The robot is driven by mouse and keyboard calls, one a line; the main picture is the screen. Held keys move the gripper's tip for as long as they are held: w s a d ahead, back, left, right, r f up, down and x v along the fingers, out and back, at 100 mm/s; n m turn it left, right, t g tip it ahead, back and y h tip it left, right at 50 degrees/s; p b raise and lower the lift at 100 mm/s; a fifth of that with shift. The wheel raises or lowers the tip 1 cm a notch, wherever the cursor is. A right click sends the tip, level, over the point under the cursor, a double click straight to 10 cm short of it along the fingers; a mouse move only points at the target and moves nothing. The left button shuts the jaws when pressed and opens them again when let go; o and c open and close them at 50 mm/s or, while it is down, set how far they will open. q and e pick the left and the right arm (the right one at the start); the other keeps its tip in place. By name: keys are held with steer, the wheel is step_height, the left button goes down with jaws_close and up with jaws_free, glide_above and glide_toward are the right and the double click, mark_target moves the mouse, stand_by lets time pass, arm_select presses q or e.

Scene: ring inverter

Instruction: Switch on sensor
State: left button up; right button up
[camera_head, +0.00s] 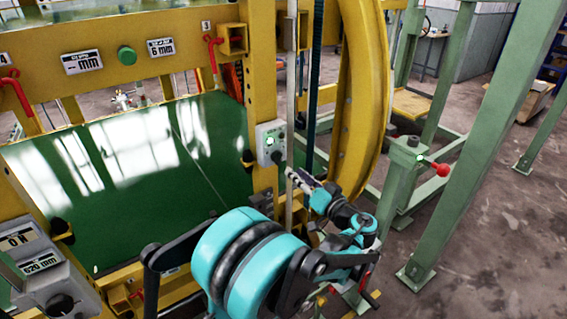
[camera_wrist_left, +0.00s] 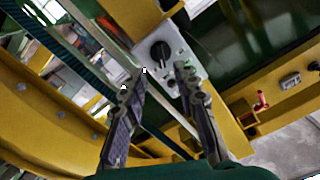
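A light grey switch box (camera_head: 270,142) with a lit green lamp is fixed to the yellow post, left of the picture's middle. In the left wrist view the box (camera_wrist_left: 184,48) carries a black rotary knob (camera_wrist_left: 159,54) and smaller buttons. My left gripper (camera_head: 293,174) is just below and right of the box in the head view. In the wrist view its two fingers (camera_wrist_left: 163,72) are spread apart and empty, with the knob just beyond the gap between the tips. I cannot tell whether they touch the box. My right gripper is not in view.
The yellow frame (camera_head: 262,60) and the curved yellow ring (camera_head: 358,110) stand close around the gripper. A green post with a red-knobbed lever (camera_head: 440,168) is at right. A control box with a dial (camera_head: 50,285) is at lower left. Open floor (camera_head: 490,230) lies at right.

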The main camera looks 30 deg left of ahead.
mark_target(281, 160)
arm_select(q)
steer(key=b+x, duration=0.1)
steer(key=x, duration=0.6)
steer(key=shift+w+a, duration=0.1)
steer(key=shift+a, duration=0.2)
jaws_close()
